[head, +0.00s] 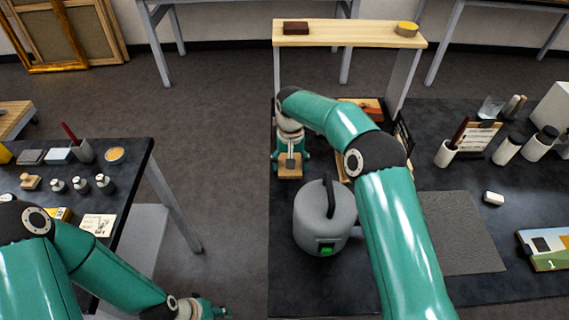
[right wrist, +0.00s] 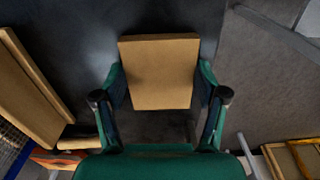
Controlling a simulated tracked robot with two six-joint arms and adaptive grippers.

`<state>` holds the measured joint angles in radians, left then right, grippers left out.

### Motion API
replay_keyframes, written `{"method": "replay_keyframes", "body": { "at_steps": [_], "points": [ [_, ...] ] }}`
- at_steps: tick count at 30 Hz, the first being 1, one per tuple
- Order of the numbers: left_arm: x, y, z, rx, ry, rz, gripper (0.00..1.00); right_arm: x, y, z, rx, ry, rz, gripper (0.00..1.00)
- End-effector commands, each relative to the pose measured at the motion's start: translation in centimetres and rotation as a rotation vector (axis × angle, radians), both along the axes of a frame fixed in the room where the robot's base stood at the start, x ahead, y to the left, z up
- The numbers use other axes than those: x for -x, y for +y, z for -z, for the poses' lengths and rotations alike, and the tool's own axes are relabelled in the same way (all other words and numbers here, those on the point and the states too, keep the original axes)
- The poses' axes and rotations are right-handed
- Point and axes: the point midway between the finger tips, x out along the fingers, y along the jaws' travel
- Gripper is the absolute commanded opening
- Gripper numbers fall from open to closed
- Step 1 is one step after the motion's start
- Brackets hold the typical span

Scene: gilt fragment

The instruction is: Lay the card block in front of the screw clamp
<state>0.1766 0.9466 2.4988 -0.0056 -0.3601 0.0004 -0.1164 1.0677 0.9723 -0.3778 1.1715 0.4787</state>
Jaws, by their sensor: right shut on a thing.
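My right gripper (head: 289,160) is shut on a tan, flat-faced block, which I take as the card block (right wrist: 159,72). In the right wrist view the block sits between the two fingers. In the head view the card block (head: 290,174) shows at the left edge of the dark right-hand table. I cannot see whether it touches the table. I cannot make out the screw clamp; my right arm hides part of the table. My left gripper (head: 207,308) is low at the bottom of the head view, and its fingers are too unclear to read.
A grey round pot (head: 310,218) with a black handle stands just in front of the right gripper. A raised wooden shelf (head: 350,36) is behind. A grey mat (head: 460,235) lies right of my arm. A left table (head: 135,160) holds small weights and pots.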

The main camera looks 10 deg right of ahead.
Motion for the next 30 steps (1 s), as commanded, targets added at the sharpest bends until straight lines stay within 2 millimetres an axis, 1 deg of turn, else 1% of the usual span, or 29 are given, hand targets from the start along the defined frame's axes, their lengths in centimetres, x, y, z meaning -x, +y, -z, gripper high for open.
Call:
{"method": "replay_keyframes", "body": {
  "at_steps": [1,5,6,14,18,19,23,26,30],
  "points": [
    [0.0,0.0,0.2,0.0,0.0,0.0,0.4,0.0,0.0,0.2,0.0,0.0,0.0,0.73],
    [0.0,0.0,0.1,0.0,0.0,0.0,0.4,0.0,0.0,0.1,0.0,0.001,0.0,0.95],
    [0.0,0.0,0.1,0.0,0.0,0.0,0.4,0.0,0.0,0.1,0.0,0.001,0.0,0.97],
    [0.0,0.0,0.1,0.0,0.0,0.0,0.4,0.0,0.0,0.1,0.0,0.001,0.0,0.97],
    [0.0,0.0,-0.2,0.0,0.0,0.0,0.4,0.0,0.0,-0.4,0.0,0.0,0.0,0.97],
    [0.0,0.0,0.0,0.0,0.0,0.0,0.4,0.0,0.0,-0.5,0.0,-0.001,0.0,0.97],
    [0.0,0.0,0.3,0.0,0.0,0.0,0.4,-0.1,0.0,-2.0,-0.001,-0.004,0.0,0.97],
    [0.0,0.0,0.6,0.0,0.0,0.0,0.4,-0.1,0.1,-3.9,-0.002,-0.005,-0.001,0.97],
    [0.0,0.0,0.7,0.0,0.0,0.0,0.4,-0.1,0.1,-6.8,-0.001,-0.004,-0.001,0.97]
  ]
}}
